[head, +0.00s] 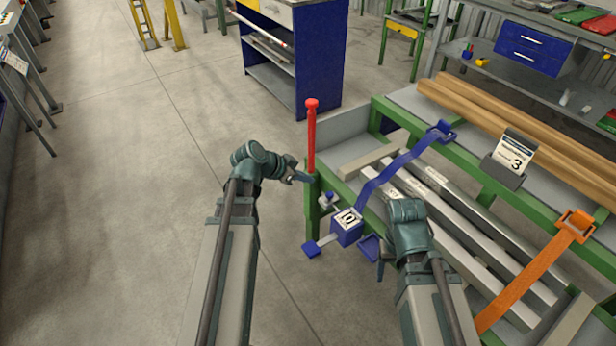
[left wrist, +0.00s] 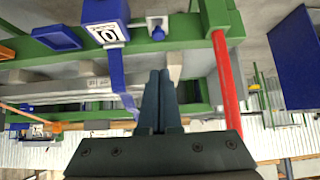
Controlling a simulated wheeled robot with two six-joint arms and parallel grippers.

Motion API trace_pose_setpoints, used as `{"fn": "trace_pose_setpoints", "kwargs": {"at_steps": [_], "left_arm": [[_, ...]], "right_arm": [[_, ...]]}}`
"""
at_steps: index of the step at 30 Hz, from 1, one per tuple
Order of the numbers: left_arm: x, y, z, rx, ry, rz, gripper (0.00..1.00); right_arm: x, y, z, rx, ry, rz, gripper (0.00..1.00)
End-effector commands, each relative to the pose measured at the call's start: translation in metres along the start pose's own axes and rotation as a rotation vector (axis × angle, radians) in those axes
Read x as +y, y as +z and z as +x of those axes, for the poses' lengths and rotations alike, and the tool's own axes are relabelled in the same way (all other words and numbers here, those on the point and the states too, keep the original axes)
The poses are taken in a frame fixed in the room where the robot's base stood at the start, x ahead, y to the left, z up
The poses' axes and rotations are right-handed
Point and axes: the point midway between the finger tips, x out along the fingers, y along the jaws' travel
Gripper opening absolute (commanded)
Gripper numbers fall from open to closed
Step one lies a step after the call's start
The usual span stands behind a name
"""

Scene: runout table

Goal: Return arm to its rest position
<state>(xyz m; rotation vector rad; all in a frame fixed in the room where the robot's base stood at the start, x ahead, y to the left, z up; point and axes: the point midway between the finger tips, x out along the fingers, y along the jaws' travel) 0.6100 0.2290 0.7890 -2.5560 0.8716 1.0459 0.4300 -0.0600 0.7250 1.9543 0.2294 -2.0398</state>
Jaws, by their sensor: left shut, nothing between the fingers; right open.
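My left gripper (head: 304,178) is at the near left corner of the green-framed runout table (head: 352,190), close beside the upright red post (head: 311,138). In the left wrist view its two fingers (left wrist: 158,78) are together with nothing between them, and the red post (left wrist: 227,85) stands to their right. My right gripper (head: 381,268) hangs by the table's near edge, next to a blue tray (head: 369,246). It is small and partly hidden by its own wrist, and its fingers are apart.
A blue box marked 10 (head: 347,228) with a blue strap (head: 395,168) sits at the table's near edge. An orange strap (head: 530,272) crosses metal bars on the right. A sign marked 3 (head: 513,152) stands farther back. The floor (head: 120,200) on the left is clear.

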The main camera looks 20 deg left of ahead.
Motion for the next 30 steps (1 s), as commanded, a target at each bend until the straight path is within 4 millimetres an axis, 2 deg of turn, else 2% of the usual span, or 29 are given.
{"fn": "trace_pose_setpoints", "kwargs": {"at_steps": [14, 17, 20, 24, 27, 30], "left_arm": [[0.0, 0.0, 0.0, -0.001, 0.0, 0.0, 0.0], [0.012, 0.0, 0.005, -0.026, 0.018, -0.007, 0.0], [0.046, 0.004, 0.019, -0.11, 0.067, -0.034, 0.0], [0.118, 0.019, 0.038, -0.328, 0.121, -0.101, 0.0], [0.16, 0.034, 0.041, -0.49, 0.103, -0.149, 0.0], [0.19, 0.047, 0.039, -0.616, 0.053, -0.188, 0.0]], "right_arm": [[0.0, 0.0, 0.0, 0.0, 0.0, 0.0, 0.69], [0.0, 0.0, 0.0, 0.0, 0.0, 0.0, 0.69], [0.0, 0.0, 0.0, 0.0, 0.0, 0.0, 0.69], [0.0, 0.0, 0.0, 0.0, 0.0, 0.0, 0.69], [0.0, 0.0, 0.0, 0.0, 0.0, 0.0, 0.69], [0.0, 0.0, 0.0, 0.0, 0.0, 0.0, 0.69]]}}
